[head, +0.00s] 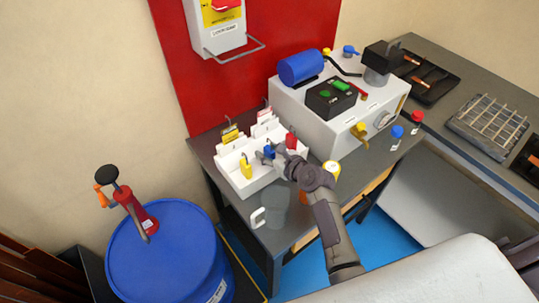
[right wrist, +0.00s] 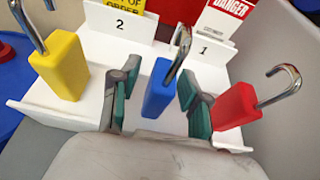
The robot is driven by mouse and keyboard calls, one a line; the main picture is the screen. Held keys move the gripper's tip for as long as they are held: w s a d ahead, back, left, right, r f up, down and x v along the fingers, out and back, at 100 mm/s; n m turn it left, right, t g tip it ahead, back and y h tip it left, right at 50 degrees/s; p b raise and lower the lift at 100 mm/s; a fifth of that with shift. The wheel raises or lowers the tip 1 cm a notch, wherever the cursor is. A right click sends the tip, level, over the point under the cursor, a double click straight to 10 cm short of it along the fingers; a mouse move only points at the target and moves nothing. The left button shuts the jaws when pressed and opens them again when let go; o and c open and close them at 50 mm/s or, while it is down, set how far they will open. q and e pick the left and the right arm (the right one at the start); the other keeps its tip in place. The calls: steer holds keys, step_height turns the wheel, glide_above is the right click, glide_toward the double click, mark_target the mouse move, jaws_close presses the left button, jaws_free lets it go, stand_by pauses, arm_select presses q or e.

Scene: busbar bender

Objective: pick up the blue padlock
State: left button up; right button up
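The blue padlock (right wrist: 160,88) stands in the white holder (right wrist: 92,118) in the right wrist view, its silver shackle pointing up. It sits between the two fingers of my right gripper (right wrist: 160,95). The fingers are open, with a small gap showing on each side of the padlock. In the head view, the right gripper (head: 279,156) is at the white holder, next to the blue padlock (head: 268,151), which it partly covers. My left gripper does not show.
A yellow padlock (right wrist: 62,68) stands left of the blue one, and a red padlock (right wrist: 236,106) stands close on the right. Number cards and tags rise behind. In the head view, a grey mug (head: 274,209) is in front of the holder and a grey machine (head: 335,115) is behind it.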

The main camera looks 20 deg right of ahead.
jaws_close()
steer(key=shift+r, duration=0.15)
